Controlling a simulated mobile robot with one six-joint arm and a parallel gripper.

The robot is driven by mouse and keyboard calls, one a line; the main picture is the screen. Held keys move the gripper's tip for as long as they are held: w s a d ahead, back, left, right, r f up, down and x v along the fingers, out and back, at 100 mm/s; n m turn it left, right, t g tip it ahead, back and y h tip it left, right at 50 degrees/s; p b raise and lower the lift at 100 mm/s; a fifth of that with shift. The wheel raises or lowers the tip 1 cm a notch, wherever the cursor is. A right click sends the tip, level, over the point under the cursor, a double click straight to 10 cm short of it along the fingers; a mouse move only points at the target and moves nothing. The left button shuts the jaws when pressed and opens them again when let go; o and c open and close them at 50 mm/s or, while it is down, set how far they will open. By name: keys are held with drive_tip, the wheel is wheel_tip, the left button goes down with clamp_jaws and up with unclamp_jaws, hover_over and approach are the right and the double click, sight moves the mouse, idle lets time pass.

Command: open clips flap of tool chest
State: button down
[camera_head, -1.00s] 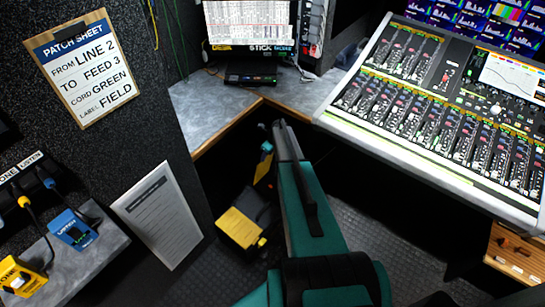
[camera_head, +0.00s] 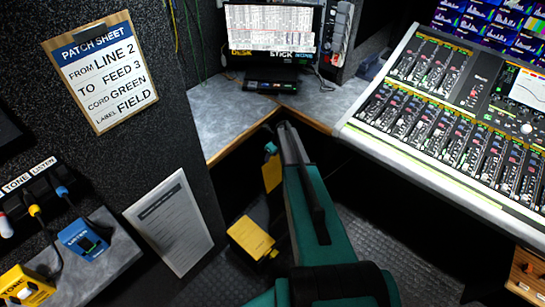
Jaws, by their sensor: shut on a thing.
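My teal arm reaches down and away from the bottom of the head view. Its far end is dark and partly hidden by my own arm. My gripper (camera_head: 271,152) shows small at that end, teal and dark, low beside the desk's wooden edge. A flat yellow piece (camera_head: 272,173) is right at its fingertips, and the gripper looks shut on it. Just below, on the dark floor, is a yellow-topped box (camera_head: 252,238) with a dark part behind it. I cannot tell for sure whether this is the tool chest or whether the yellow piece is its clips flap.
A grey desk (camera_head: 215,118) with a wooden edge stands ahead, with a monitor (camera_head: 272,38) on it. A mixing console (camera_head: 440,140) overhangs on the right. A dark wall with a patch sheet (camera_head: 100,75) and a leaning printed sheet (camera_head: 168,222) bounds the left. Ribbed floor shows between.

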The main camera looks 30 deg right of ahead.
drive_tip(key=c, duration=1.1)
unclamp_jaws()
drive_tip(key=shift+w+r, duration=0.15)
drive_tip(key=shift+r, duration=0.05)
drive_tip(key=shift+f, duration=0.1)
drive_tip(key=shift+b+v, duration=1.55)
drive_tip(key=shift+v, duration=5.4)
